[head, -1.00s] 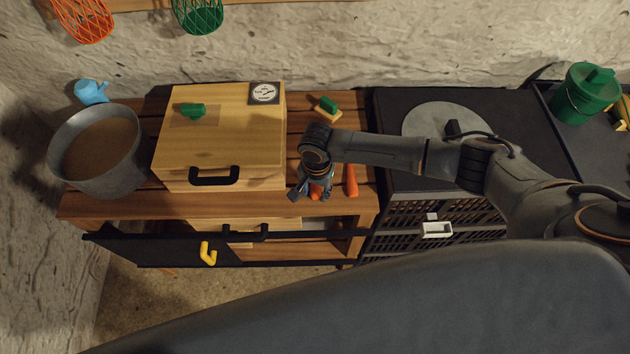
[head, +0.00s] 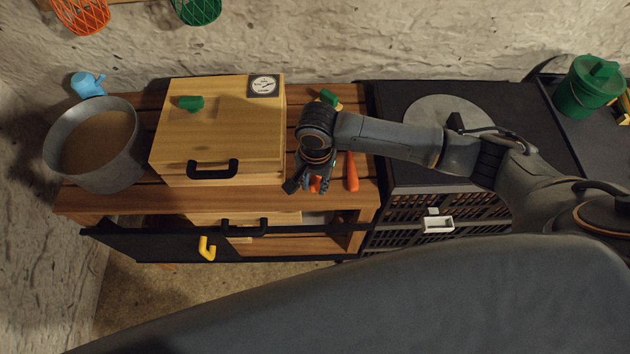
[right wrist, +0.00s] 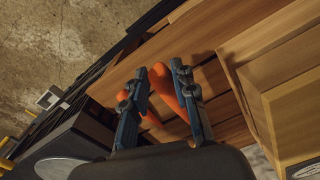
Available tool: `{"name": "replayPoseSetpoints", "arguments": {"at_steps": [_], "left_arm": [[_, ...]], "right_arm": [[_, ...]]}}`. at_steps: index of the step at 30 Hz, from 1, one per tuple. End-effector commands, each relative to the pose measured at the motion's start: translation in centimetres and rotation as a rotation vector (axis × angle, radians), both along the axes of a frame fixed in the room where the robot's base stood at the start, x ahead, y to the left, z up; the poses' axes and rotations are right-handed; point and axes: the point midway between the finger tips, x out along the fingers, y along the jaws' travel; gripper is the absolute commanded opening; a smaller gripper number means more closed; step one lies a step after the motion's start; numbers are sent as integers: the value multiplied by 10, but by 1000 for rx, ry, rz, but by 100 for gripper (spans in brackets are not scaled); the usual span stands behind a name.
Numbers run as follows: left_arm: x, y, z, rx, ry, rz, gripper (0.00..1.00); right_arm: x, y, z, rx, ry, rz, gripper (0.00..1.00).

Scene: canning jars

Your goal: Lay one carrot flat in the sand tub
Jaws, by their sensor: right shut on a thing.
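The sand tub (head: 112,178) is a round grey tub at the left end of the wooden bench, with brown sand (head: 95,142) inside. No carrot shows on the sand. My right gripper (head: 308,186) points down over the bench, right of the wooden box, shut on an orange carrot (head: 315,184). Its fingers hide most of that carrot in the head view. In the right wrist view, the held carrot (right wrist: 166,86) shows between the fingers (right wrist: 160,82). A second carrot (head: 352,172) lies on the bench just right of the gripper. My left gripper is not in view.
A wooden box (head: 225,135) with a black handle and green knob stands between the tub and my right gripper. A blue watering can (head: 88,84) is behind the tub. A black stove (head: 415,105) is at right. A dark open front panel (head: 150,245) hangs below the bench.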

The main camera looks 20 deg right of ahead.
Motion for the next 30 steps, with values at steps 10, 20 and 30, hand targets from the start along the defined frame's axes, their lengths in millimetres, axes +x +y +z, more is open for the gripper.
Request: {"name": "replayPoseSetpoints", "arguments": {"at_steps": [10,20,30], "left_arm": [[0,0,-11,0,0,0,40],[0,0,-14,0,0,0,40],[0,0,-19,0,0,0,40]], "right_arm": [[-71,27,48,3,0,4,9],[-103,38,64,0,-1,0,9],[-84,11,82,-15,-7,115,9]]}}
